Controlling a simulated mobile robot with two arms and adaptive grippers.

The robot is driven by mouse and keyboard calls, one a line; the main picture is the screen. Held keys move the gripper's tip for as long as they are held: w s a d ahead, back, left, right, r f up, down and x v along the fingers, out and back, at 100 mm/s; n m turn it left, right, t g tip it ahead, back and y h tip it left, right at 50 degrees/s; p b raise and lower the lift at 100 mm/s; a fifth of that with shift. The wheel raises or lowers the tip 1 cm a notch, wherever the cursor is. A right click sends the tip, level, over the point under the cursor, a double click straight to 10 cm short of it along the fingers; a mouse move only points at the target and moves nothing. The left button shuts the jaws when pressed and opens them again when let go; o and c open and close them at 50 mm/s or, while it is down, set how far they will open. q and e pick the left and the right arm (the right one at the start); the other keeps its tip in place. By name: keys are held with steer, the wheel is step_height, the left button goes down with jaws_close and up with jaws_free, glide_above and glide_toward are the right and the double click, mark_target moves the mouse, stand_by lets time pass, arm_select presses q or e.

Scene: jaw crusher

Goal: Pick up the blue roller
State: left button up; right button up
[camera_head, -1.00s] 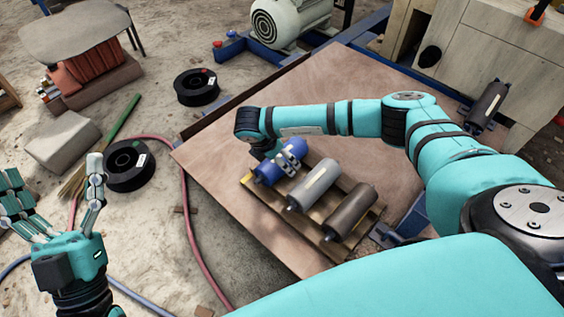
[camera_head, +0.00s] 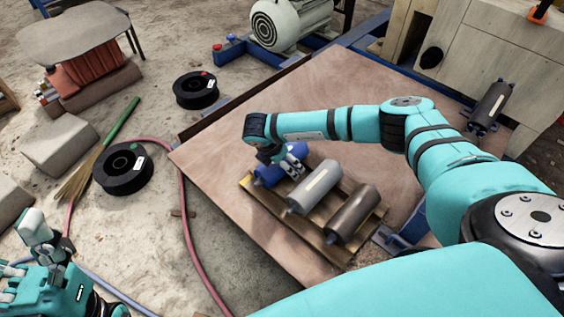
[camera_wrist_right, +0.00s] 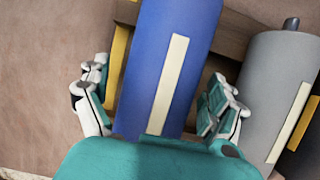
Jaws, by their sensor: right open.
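The blue roller (camera_head: 266,176) lies on a wooden pallet (camera_head: 262,196), first in a row of three. My right gripper (camera_head: 288,160) is over it, open. In the right wrist view the blue roller (camera_wrist_right: 168,60), with a pale strip along it, lies between the spread fingers of my right gripper (camera_wrist_right: 157,105). One finger is on each side, with no clear contact showing. The roller's near end is hidden behind the palm. My left gripper (camera_head: 24,252) is at the lower left, partly cut off, with its fingers apart and nothing in them.
A grey roller (camera_head: 315,187) lies close beside the blue one, and a brown roller (camera_head: 352,214) beyond it. The brown board (camera_head: 325,95) under the pallet is clear behind my right arm.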

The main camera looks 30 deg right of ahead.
steer(key=shift+c, duration=0.4)
steer(key=c, duration=1.6)
steer(key=shift+r, duration=0.1)
steer(key=shift+c, duration=0.5)
steer(key=shift+w, duration=0.1)
